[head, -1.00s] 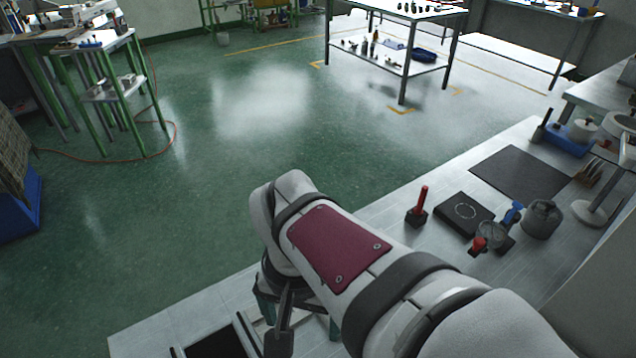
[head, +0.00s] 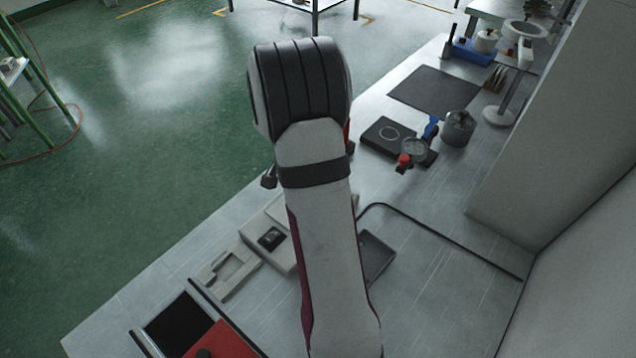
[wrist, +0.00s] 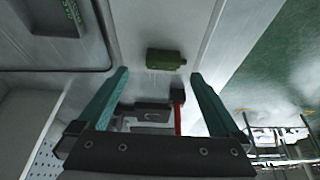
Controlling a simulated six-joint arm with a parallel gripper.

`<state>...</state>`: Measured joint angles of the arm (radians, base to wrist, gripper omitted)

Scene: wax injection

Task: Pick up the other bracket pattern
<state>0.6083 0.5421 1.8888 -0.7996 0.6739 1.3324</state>
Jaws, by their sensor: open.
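In the wrist view my gripper (wrist: 158,76) has its two teal fingers spread apart, with nothing held between them. A small green block (wrist: 167,60), perhaps a bracket pattern, lies on the pale surface beyond the fingers and between their tips in the picture. It appears apart from both fingers. Another small green piece (wrist: 71,14) shows at the upper left, by a dark panel; its shape is cut off and I cannot tell what it is. In the head view my arm covers the middle of the bench; my gripper and the green block cannot be made out there.
The wrist view seems upside down; a red-handled tool (wrist: 177,118) shows beyond the fingers. In the head view, a dark mat (head: 435,92), a black square plate (head: 385,134) and a grey pot (head: 458,129) stand at the back. A wall bounds the bench (head: 440,240) at right.

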